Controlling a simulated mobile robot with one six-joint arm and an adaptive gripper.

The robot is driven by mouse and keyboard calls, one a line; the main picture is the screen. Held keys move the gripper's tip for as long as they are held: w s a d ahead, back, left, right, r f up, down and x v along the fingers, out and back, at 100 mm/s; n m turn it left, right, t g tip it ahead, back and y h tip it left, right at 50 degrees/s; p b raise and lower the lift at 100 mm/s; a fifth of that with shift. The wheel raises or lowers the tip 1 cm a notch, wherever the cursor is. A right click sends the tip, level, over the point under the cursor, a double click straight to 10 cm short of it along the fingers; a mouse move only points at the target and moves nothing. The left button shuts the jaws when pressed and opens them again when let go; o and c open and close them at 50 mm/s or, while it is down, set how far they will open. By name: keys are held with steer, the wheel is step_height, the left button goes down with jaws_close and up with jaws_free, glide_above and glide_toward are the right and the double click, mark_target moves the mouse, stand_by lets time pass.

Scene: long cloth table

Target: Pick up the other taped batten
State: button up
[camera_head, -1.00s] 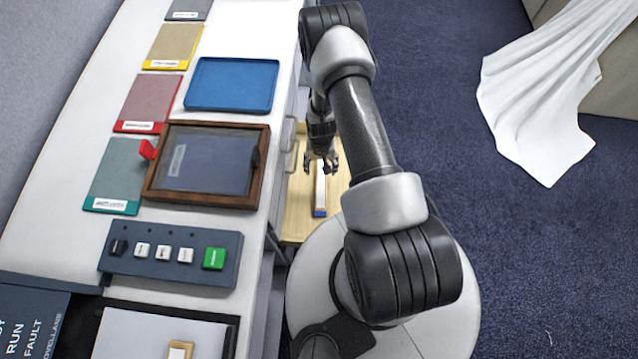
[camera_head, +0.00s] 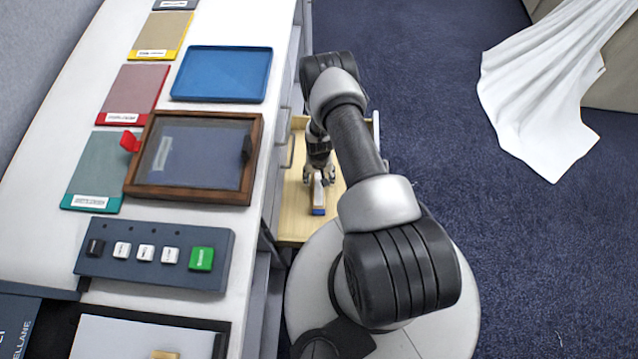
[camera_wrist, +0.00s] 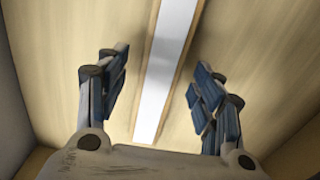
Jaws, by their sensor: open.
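A batten (camera_head: 318,196) with a white face, wooden edges and a blue end lies in the open wooden drawer (camera_head: 290,228). In the wrist view the batten (camera_wrist: 168,65) runs lengthwise between my fingers, with its pale wood edges showing on both sides. My gripper (camera_wrist: 158,95) is open, one finger on each side of the batten, with a gap on both sides. In the head view my gripper (camera_head: 319,175) is low over the batten's far part and hides some of it. I cannot tell whether the fingertips touch the drawer floor.
The white table (camera_head: 50,235) stands left of the drawer. On it are a blue tray (camera_head: 222,74), a dark-glass wooden frame (camera_head: 195,158), a button box (camera_head: 150,254) and several coloured panels. A white cloth (camera_head: 540,90) hangs at the right.

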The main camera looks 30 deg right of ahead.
steer(key=shift+f, duration=0.5)
steer(key=shift+c, duration=0.6)
steer(key=c, duration=1.1)
